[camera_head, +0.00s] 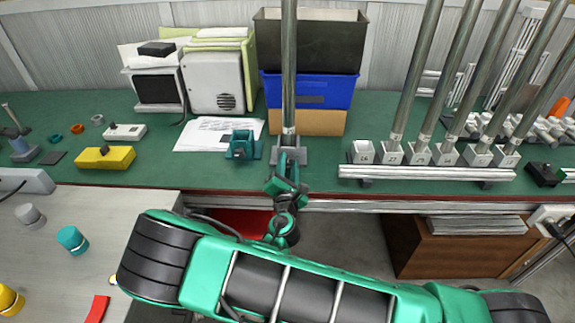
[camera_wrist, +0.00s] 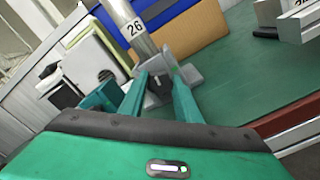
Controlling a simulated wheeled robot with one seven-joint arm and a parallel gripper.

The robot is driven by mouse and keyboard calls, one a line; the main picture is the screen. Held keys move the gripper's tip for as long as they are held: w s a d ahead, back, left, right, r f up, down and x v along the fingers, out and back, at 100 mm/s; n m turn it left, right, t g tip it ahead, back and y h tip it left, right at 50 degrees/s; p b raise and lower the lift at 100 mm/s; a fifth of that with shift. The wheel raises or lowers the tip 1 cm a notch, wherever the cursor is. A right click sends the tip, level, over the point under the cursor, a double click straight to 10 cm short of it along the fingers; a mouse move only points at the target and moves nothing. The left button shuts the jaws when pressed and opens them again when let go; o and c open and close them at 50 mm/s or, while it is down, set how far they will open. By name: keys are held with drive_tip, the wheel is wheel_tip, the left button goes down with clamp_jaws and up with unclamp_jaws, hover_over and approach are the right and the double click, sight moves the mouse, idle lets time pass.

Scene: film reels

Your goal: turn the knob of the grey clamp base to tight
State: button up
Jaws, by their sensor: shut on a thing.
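The grey clamp base (camera_head: 293,154) stands near the bench's front edge, with a tall metal pole (camera_head: 289,70) upright in it. In the wrist view, the grey base (camera_wrist: 188,76) sits at the foot of the pole (camera_wrist: 128,30), which is marked 26. My gripper (camera_head: 288,168) is in front of the base. In the wrist view my gripper (camera_wrist: 158,78) has its two teal fingers on either side of a small part at the base's front, shut on it. This looks like the knob; the fingers mostly hide it, and its turn cannot be read.
A teal clamp (camera_head: 243,145) stands just left of the base. Blue and cardboard boxes (camera_head: 310,90) are behind the pole. White papers (camera_head: 205,135) lie at left.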

drive_tip(key=m, duration=0.4)
drive_tip(key=shift+f+m, duration=0.2)
drive_tip(key=shift+m, duration=0.1)
drive_tip(key=m, duration=0.3)
drive_tip(key=shift+m, duration=0.4)
drive_tip(key=m, duration=0.4)
drive_tip(key=shift+f+m, duration=0.15)
drive_tip(key=shift+m, duration=1.95)
drive_tip(key=o, duration=1.1)
drive_tip(key=shift+c, duration=0.2)
drive_tip(key=shift+s, duration=0.1)
